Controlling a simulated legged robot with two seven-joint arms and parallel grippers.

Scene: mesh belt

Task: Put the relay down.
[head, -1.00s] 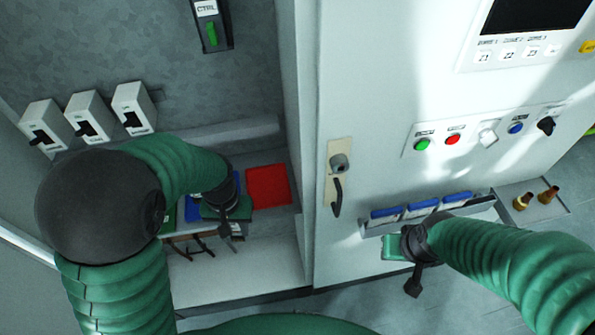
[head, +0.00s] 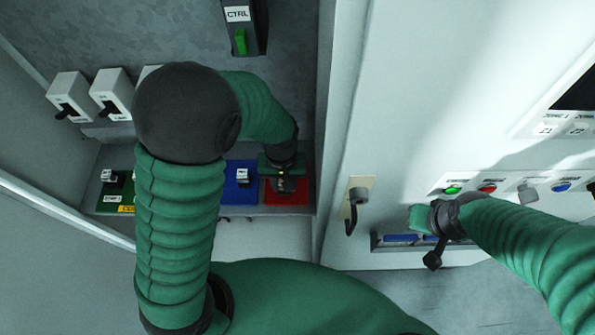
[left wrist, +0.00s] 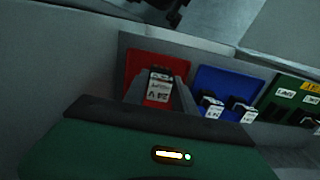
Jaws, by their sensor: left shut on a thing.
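My left gripper (head: 285,186) is over the red pad (head: 299,197) at the right end of the cabinet shelf. In the left wrist view, its two grey fingers (left wrist: 158,92) are shut on a small relay (left wrist: 158,84) with a white label. The red pad (left wrist: 134,68) shows behind and around the relay there. I cannot tell whether the relay touches the pad. In the head view the gripper mostly hides the relay. My right gripper (head: 434,228) is near the cabinet door at right; its jaw state is unclear.
A blue pad (head: 232,195) with relays (left wrist: 211,106) lies beside the red one, and a green pad (head: 117,190) further left. White breaker boxes (head: 70,95) and a CTRL unit (head: 241,28) are on the back wall. The door handle (head: 352,210) is to the right.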

